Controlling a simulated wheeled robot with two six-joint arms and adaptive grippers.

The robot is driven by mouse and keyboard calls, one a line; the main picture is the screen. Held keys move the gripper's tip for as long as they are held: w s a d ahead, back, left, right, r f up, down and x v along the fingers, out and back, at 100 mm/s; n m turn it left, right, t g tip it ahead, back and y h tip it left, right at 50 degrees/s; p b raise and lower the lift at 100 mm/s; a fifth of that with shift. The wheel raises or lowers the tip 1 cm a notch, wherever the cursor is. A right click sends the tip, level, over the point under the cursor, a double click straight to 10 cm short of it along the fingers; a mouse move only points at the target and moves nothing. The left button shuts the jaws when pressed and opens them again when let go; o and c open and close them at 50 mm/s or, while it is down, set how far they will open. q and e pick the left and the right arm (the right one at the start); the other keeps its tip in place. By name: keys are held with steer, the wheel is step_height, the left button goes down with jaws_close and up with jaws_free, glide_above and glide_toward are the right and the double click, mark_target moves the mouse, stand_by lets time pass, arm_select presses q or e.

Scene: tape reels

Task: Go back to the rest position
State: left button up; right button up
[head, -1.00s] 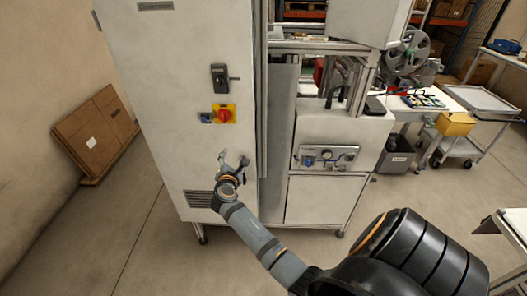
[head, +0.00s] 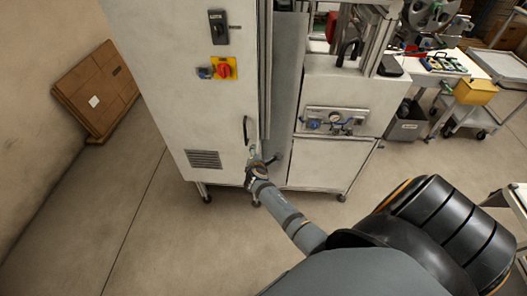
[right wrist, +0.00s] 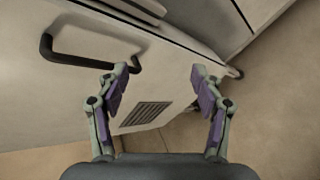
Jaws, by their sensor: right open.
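My right gripper (head: 256,160) is in front of the lower part of a tall white cabinet (head: 185,110), just below its dark door handle (head: 245,130). In the right wrist view the gripper (right wrist: 160,75) is open, its two purple-padded fingers apart with nothing between them. The handle (right wrist: 85,62) is to the left of the left finger, outside the grip. A vent grille (right wrist: 146,116) shows between and beyond the fingers. My left gripper is not in view.
The cabinet carries a red and yellow switch (head: 223,68). A machine with a gauge panel (head: 333,121) stands to its right. A yellow bin (head: 475,91) is on a cart at right. Cardboard (head: 96,90) leans on the left wall. The floor in front is clear.

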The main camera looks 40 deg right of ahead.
steer(key=shift+s+f, duration=0.15)
stand_by(0.4)
steer(key=s+a+f+m+g+y+b, duration=0.1)
steer(key=s+a+f+m+g+y, duration=0.2)
steer(key=s+f, duration=0.85)
steer(key=s+a+f+m+g+y+b, duration=0.15)
steer(key=s+f+m, duration=0.25)
steer(key=s+f, duration=0.8)
steer(key=s+f+m+g, duration=0.1)
steer(key=s+f+m, duration=0.2)
steer(key=s, duration=0.4)
steer(key=s+a+f+m+g+y+b, duration=0.1)
steer(key=s+f+m, duration=0.2)
steer(key=s+f, duration=0.3)
steer(key=s+a+f+m+g, duration=0.1)
steer(key=s+f+m+g, duration=0.1)
steer(key=s, duration=0.8)
step_height(320, 180, down, 3)
steer(key=shift+s+a+r+m+y, duration=0.2)
steer(key=shift+m+y, duration=0.15)
steer(key=shift+m, duration=0.55)
steer(key=shift+c, duration=0.4)
